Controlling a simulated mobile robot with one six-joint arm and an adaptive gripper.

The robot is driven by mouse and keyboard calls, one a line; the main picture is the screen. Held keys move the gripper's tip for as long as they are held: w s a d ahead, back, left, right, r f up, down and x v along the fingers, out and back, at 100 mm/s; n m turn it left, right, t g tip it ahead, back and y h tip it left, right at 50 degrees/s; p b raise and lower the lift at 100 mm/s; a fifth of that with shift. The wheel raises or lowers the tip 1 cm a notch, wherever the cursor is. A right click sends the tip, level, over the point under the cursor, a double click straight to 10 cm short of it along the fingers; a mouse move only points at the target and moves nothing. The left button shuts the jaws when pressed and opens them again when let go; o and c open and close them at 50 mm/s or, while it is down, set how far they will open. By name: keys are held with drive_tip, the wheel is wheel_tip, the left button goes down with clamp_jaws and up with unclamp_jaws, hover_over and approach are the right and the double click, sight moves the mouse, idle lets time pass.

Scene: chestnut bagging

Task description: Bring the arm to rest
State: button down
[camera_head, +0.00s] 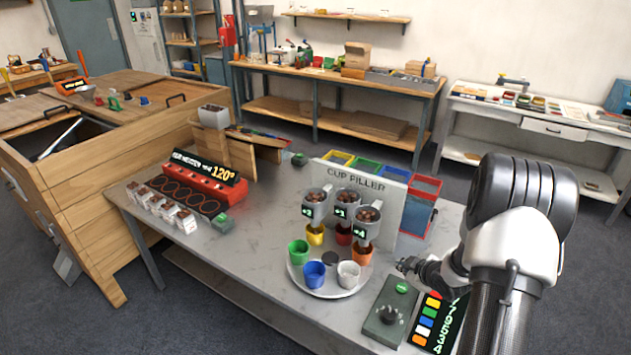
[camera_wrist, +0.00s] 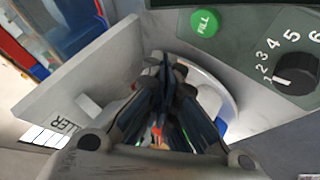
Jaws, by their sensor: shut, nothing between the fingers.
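My gripper (camera_head: 404,265) is at the right of the grey table in the head view, beside the cup filler and above the control box. It is shut and empty. In the wrist view its dark fingers (camera_wrist: 165,75) come together at the middle. The control box (camera_head: 391,313) has a green FILL button (camera_wrist: 205,23) and a numbered black knob (camera_wrist: 296,75). My arm rises on the right of the head view and hides part of the table there.
The cup filler board (camera_head: 385,208) stands close to my gripper. A round white plate (camera_head: 333,293) holds several coloured cups. A colour chart (camera_head: 437,320) lies beside my arm. A red heating unit (camera_head: 190,190) and white cups (camera_head: 160,212) are at the table's left.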

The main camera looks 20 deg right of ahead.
drive_tip(key=s+a+r+m+g+h, duration=0.1)
drive_tip(key=s+a+r, duration=0.1)
drive_tip(key=a+r, duration=0.35)
drive_tip(key=s+a+r+m+g+h, duration=0.1)
drive_tip(key=a+r+m, duration=0.1)
drive_tip(key=r, duration=0.7)
drive_tip(key=s+a+r+m, duration=0.1)
drive_tip(key=s+a+r, duration=0.1)
drive_tip(key=a+r, duration=0.35)
drive_tip(key=s+a+r+m+g+y, duration=0.1)
drive_tip(key=s+a+r, duration=0.2)
drive_tip(key=s+a, duration=0.5)
drive_tip(key=s+a+r+m+g+y, duration=0.1)
drive_tip(key=s+a+r, duration=0.3)
drive_tip(key=s+a, duration=0.5)
drive_tip(key=s+m+y, duration=0.1)
drive_tip(key=s, duration=0.4)
drive_tip(key=shift+s+a+r+g, duration=0.2)
drive_tip(key=shift+a+g, duration=0.05)
drive_tip(key=shift+g, duration=0.05)
drive_tip(key=shift+d, duration=0.1)
